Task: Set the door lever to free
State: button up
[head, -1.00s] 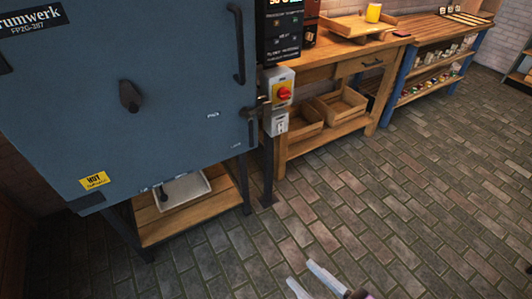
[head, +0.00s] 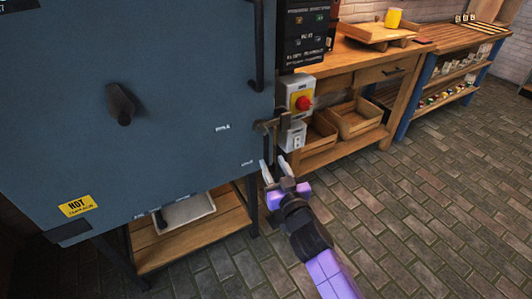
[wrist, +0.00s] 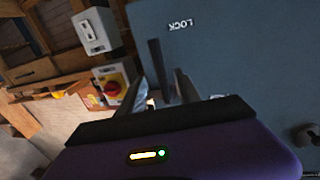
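The door lever (head: 268,126) is a dark metal piece at the right edge of the blue kiln door (head: 180,80). Its bar seems to hang down beside the lower white label, which reads LOCK in the wrist view (wrist: 181,24). Another small white label (head: 223,128) sits higher on the door. My gripper (head: 275,170) is just below the lever, its two pale fingers apart and pointing up at it. In the wrist view the dark lever bar (wrist: 158,72) appears between the open fingers (wrist: 160,88); I cannot tell whether they touch it.
A switch box with a red knob (head: 301,101) and a white box (head: 294,136) are close right of the lever. A dark knob (head: 121,104) and a vertical handle (head: 257,45) stick out from the door. A wooden workbench (head: 352,65) stands right; the brick floor is clear.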

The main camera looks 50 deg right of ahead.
aim_at(267, 154)
jog(key=p+x, duration=0.1)
jog(key=x, duration=0.5)
jog(key=shift+w+d, duration=0.15)
jog(key=shift+w, duration=0.15)
grip_shut()
dwell(1.2)
